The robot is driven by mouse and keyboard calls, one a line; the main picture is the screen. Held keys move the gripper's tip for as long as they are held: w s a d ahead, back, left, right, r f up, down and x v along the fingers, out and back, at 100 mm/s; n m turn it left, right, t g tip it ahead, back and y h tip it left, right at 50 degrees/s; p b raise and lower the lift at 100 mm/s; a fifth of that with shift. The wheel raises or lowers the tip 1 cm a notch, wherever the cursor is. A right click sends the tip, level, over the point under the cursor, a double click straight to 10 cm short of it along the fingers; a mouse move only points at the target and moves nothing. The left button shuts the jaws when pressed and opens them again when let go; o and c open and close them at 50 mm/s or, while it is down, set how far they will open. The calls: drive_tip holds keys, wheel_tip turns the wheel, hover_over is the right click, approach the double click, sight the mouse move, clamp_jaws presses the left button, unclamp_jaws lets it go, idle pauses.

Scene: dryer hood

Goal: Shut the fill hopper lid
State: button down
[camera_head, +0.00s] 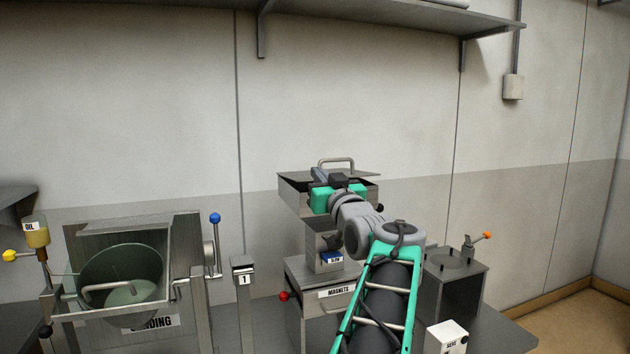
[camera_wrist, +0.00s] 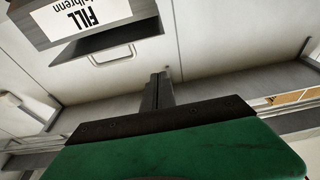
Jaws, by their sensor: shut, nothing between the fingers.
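The fill hopper (camera_head: 366,190) is a grey metal bin on a narrow stand at the centre of the head view. Its dark flat lid (camera_head: 298,176) lies across the top and carries a bar handle (camera_head: 336,162). I cannot tell for sure whether the lid sits fully flush on the rim. In the wrist view the hopper's FILL label (camera_wrist: 75,20) shows upside down, with the handle (camera_wrist: 112,57) below it. My gripper (camera_head: 319,174) is in front of the hopper and hides part of its front. Its fingers (camera_wrist: 160,76) are together and empty, apart from the handle.
Below the hopper is a MAGNETS box (camera_head: 335,292) with a red knob (camera_head: 283,296). A metal tub (camera_head: 190,262) with a blue-knobbed lever (camera_head: 215,218) stands left, and a grey box (camera_head: 455,290) with an orange-tipped lever stands right. A shelf (camera_head: 400,14) runs above.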

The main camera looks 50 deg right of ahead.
drive_tip(key=p+x, duration=0.3)
drive_tip(key=x, duration=0.5)
drive_tip(key=shift+s+a+f+p, duration=0.1)
drive_tip(key=shift+f+p, duration=0.1)
drive_tip(key=shift+f, duration=0.8)
drive_tip(key=shift+s+a+f+p, duration=0.1)
drive_tip(key=shift+f+p, duration=0.05)
drive_tip(key=shift+f, duration=0.85)
